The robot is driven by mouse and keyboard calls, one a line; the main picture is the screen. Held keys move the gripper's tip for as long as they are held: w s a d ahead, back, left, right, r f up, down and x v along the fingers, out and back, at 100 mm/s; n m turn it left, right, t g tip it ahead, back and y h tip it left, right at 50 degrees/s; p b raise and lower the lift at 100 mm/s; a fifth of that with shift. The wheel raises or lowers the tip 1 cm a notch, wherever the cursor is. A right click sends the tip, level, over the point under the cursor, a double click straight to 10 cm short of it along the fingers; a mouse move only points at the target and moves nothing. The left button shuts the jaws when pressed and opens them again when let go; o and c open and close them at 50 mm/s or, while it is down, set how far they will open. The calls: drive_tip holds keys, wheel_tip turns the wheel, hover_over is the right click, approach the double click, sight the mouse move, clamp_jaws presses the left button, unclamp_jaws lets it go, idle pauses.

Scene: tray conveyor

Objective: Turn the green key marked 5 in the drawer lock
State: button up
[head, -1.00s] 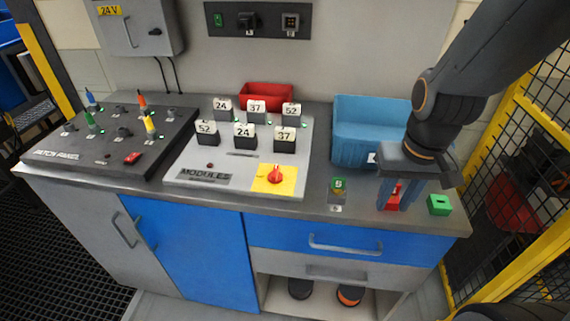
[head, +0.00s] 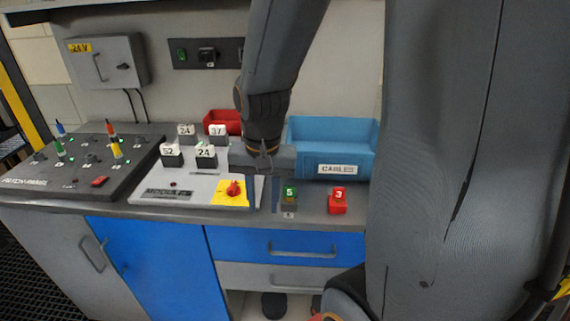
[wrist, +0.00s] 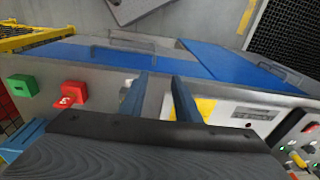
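The green key marked 5 (head: 289,193) stands upright on the counter, in a small lock mount with a label at its front, above the blue top drawer (head: 300,243). My gripper (head: 264,207) points down just left of this key, between it and the yellow plate with the red dial. In the wrist view the two fingers (wrist: 158,88) are apart, with only bare grey counter seen between them. The gripper is open and empty. The green key cannot be made out in the wrist view; the left finger probably covers it.
A red key marked 3 (head: 338,202) stands to the right. Another green block (wrist: 22,87) lies beyond it, hidden by my arm in the head view. A blue CABLES bin (head: 338,155) stands behind.

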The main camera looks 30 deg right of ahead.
sight(290, 186)
drive_tip(key=w+d+r+m, duration=0.1)
drive_tip(key=d+m, duration=0.2)
drive_tip(key=m, duration=0.3)
drive_tip(key=w+d+r+m, duration=0.1)
drive_tip(key=w+d+m, duration=0.1)
drive_tip(key=m, duration=0.4)
drive_tip(key=w+d+r+m+g+b, duration=0.1)
drive_tip(key=w+d+m, duration=0.1)
drive_tip(key=d+m, duration=0.3)
drive_tip(key=shift+r+m, duration=0.4)
drive_tip(key=shift+m, duration=0.1)
drive_tip(key=shift+f+p, duration=0.75)
drive_tip(key=shift+f, duration=3.1)
clamp_jaws()
drive_tip(key=shift+m, duration=0.3)
